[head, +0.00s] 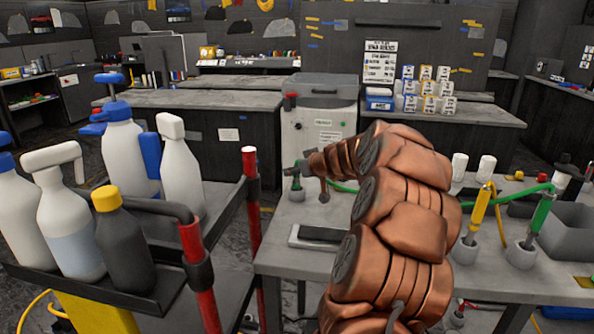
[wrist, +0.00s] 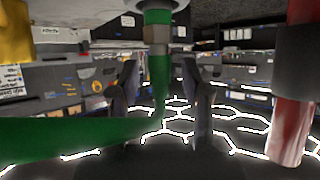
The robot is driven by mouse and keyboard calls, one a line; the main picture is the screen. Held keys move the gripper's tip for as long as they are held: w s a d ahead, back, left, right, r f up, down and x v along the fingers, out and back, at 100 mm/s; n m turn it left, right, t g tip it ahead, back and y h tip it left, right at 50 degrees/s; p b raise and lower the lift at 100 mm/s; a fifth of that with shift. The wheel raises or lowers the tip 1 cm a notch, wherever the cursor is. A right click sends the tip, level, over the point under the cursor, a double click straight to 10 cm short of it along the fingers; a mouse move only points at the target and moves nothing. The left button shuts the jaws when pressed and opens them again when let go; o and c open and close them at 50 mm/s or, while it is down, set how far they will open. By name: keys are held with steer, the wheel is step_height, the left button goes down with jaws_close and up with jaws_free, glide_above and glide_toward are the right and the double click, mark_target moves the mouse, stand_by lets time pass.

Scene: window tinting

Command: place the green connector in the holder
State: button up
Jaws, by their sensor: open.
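In the wrist view, a green connector (wrist: 159,75) with a brass-coloured nut stands between the two fingers of my gripper (wrist: 162,100). A green hose (wrist: 75,140) runs off to the left. A pale round piece (wrist: 145,6) shows at the connector's upper end. The fingers are apart, one on each side. In the head view, my gripper (head: 308,180) is small at the table's far left, beside a small green part (head: 296,184); my copper arm hides much there. A green piece (head: 540,214) stands tilted in a grey round holder (head: 522,254) at the right.
A yellow piece (head: 478,214) stands in another grey holder (head: 464,251). A grey bin (head: 572,228) is at the table's right. A flat dark-topped box (head: 318,236) lies at the table's left front. A cart with bottles (head: 122,247) and red posts (head: 253,205) stands close left.

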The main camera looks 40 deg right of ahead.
steer(key=shift+r, duration=0.15)
steer(key=shift+s+r, duration=0.1)
steer(key=shift+s, duration=0.05)
steer(key=b+v, duration=0.1)
steer(key=v, duration=1)
steer(key=shift+s, duration=0.3)
steer(key=shift+r, duration=0.1)
